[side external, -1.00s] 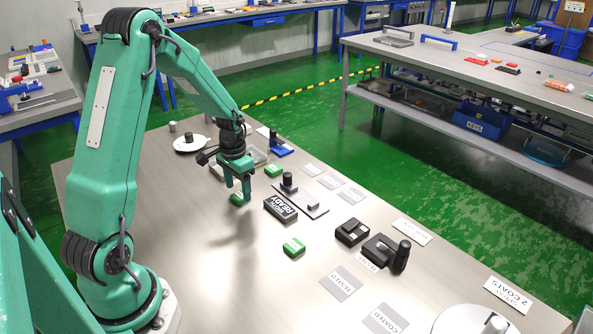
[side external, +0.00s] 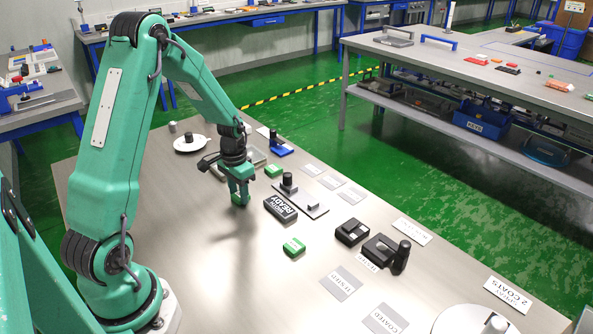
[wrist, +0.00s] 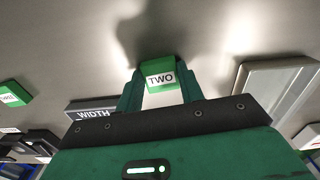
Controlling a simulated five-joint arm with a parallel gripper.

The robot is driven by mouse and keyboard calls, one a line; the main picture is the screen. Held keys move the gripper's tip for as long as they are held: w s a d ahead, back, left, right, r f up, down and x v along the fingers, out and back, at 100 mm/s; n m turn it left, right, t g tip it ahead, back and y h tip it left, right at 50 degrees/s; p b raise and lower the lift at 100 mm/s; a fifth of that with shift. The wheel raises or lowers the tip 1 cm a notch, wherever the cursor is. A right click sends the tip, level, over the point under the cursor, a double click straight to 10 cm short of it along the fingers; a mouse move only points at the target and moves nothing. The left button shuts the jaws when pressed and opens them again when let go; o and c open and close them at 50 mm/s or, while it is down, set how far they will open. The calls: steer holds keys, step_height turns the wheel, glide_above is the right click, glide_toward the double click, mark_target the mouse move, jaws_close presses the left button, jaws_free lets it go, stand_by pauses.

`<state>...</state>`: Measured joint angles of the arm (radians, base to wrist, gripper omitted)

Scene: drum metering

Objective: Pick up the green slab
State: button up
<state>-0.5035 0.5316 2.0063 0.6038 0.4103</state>
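A green slab labelled TWO (wrist: 157,72) sits between the two fingers of my gripper (wrist: 160,88) in the wrist view, a finger on each side. The frames do not show whether the fingers press on it or stand just clear. In the side view my gripper (side external: 240,196) is low at the bench top, fingers pointing down, and largely hides this slab. A second green slab (side external: 294,247) lies nearer the camera, and a third green slab (side external: 273,170) lies behind my gripper to the right.
A dark block lettered WIDTH READY (side external: 281,209) lies just right of my gripper. A grey plate with a black knob (side external: 314,210) is beyond it. A shallow tray (side external: 257,155) stands behind my gripper. The bench top (side external: 205,255) in front is clear.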

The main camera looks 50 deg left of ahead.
stand_by(0.3)
steer(key=shift+r, duration=0.75)
steer(key=r, duration=0.1)
steer(key=d+r, duration=0.1)
steer(key=r, duration=0.1)
steer(key=shift+r, duration=0.1)
steer(key=d+r, duration=0.6)
steer(key=d, duration=0.4)
steer(key=shift+s+d+r, duration=0.15)
steer(key=shift+s+d, duration=0.05)
steer(key=shift+d, duration=0.15)
